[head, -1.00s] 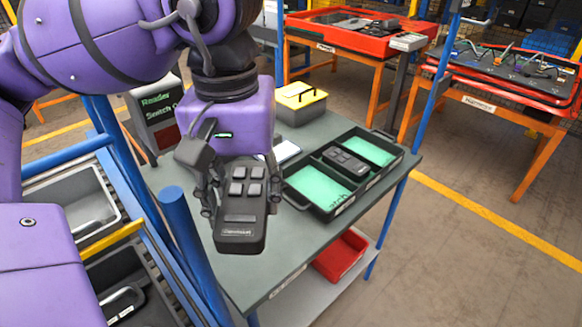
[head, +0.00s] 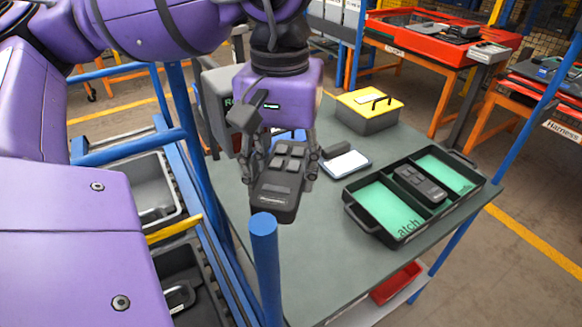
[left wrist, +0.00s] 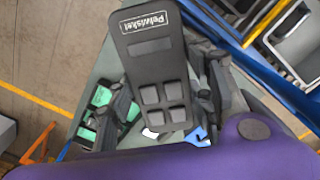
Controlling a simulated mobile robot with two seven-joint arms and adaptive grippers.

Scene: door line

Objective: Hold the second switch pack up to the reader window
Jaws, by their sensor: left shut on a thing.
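My left gripper (head: 288,172) is shut on a dark grey switch pack (head: 276,198), its several raised buttons facing the head camera. It holds the pack tilted, seemingly above the table. In the left wrist view the pack (left wrist: 152,62) sits between the fingers, its white label at the far end. The reader (head: 217,98) is a grey box behind and left of the gripper. My gripper and arm hide most of it, and its window is not visible. Another switch pack (head: 420,183) lies in the middle compartment of a black tray (head: 404,239). My right gripper is not in view.
The grey-green table (head: 330,255) is bare in front of the tray. A yellow-lidded box (head: 369,108) and a white pad (head: 346,164) stand behind. A blue post (head: 264,262) rises close below the held pack. Grey bins (head: 150,190) are at left.

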